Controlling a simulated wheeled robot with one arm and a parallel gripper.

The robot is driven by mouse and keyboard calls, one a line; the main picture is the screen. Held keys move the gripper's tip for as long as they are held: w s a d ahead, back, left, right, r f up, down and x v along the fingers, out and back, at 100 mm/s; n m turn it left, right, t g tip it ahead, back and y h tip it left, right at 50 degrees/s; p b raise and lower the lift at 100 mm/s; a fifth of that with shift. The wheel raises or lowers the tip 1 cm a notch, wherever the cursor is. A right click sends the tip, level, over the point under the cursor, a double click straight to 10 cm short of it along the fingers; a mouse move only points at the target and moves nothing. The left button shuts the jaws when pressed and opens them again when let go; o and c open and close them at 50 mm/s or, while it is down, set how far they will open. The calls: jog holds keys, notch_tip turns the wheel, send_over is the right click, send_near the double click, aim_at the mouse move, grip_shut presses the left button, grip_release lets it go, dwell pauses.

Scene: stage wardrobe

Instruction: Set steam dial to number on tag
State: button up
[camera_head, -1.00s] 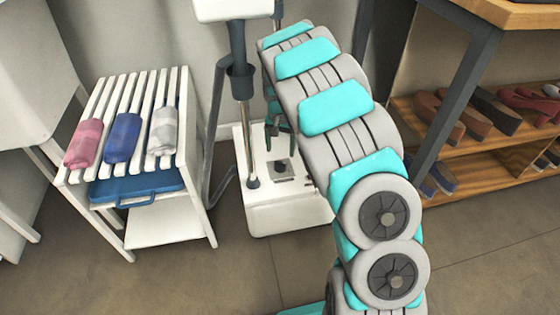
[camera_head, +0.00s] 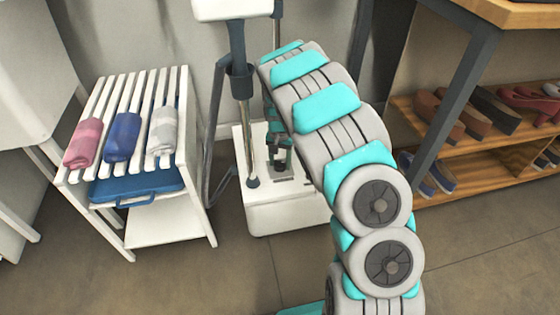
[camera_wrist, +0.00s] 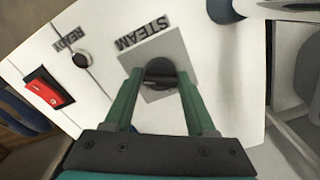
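The white steamer base (camera_head: 290,212) stands on the floor in the head view. In the wrist view its top panel carries a dark round steam dial (camera_wrist: 160,74) on a grey square plate, with the word STEAM (camera_wrist: 143,32) beside it upside down. My gripper (camera_wrist: 160,78) is open, its two green fingertips on either side of the dial with a small gap visible. I cannot tell whether they touch it. In the head view my gripper (camera_head: 279,155) is over the base and largely hides the dial. No numbered tag is readable in either view.
A red switch (camera_wrist: 47,90) and a small READY indicator (camera_wrist: 82,60) share the panel. The steamer's pole (camera_head: 245,125) rises left of the dial. A white slatted rack (camera_head: 150,230) with rolled towels stands left, a wooden shoe shelf (camera_head: 490,185) right.

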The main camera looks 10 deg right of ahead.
grip_shut()
